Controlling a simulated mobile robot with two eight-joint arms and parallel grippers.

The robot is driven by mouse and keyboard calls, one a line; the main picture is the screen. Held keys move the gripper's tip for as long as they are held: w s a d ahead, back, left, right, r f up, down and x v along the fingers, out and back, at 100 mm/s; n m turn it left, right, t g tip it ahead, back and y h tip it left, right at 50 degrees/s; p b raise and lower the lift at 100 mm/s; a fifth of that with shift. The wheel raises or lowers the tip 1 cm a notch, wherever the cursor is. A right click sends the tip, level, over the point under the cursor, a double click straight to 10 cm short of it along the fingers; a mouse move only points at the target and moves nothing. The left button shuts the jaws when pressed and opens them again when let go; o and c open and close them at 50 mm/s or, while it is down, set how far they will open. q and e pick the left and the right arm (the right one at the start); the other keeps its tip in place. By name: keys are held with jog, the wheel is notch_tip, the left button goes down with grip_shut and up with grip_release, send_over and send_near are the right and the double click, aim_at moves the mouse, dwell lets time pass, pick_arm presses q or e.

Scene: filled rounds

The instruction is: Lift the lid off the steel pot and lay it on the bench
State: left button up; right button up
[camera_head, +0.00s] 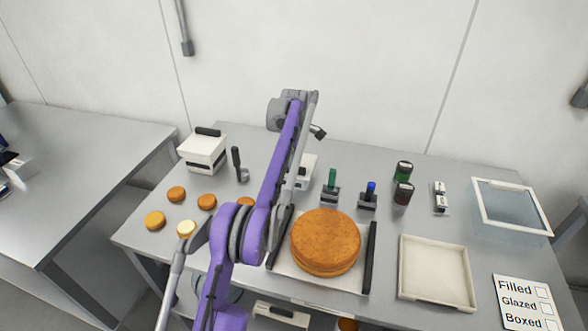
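I cannot make out a steel pot or its lid clearly in the head view. A rounded grey-blue shape (236,294) shows in part behind my purple arm at the bottom of the bench, and I cannot tell what it is. The grey bench (385,175) spans the middle of the view. One purple and grey arm of mine rises from the bottom across the bench and hides part of it. No gripper fingers show clearly on it. My other arm does not show clearly.
A large brown round (325,242) sits on a white board between dark rails. Several small rounds (176,194) lie left. A white box with a black handle (203,153) stands at the back left. An empty cream tray (436,270) and a glass-topped case (511,206) are right.

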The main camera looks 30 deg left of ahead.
pick_arm(q)
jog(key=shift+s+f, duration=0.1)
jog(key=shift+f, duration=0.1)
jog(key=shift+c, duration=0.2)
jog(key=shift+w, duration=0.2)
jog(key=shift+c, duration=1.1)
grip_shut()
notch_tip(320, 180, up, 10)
jog(key=p, duration=0.3)
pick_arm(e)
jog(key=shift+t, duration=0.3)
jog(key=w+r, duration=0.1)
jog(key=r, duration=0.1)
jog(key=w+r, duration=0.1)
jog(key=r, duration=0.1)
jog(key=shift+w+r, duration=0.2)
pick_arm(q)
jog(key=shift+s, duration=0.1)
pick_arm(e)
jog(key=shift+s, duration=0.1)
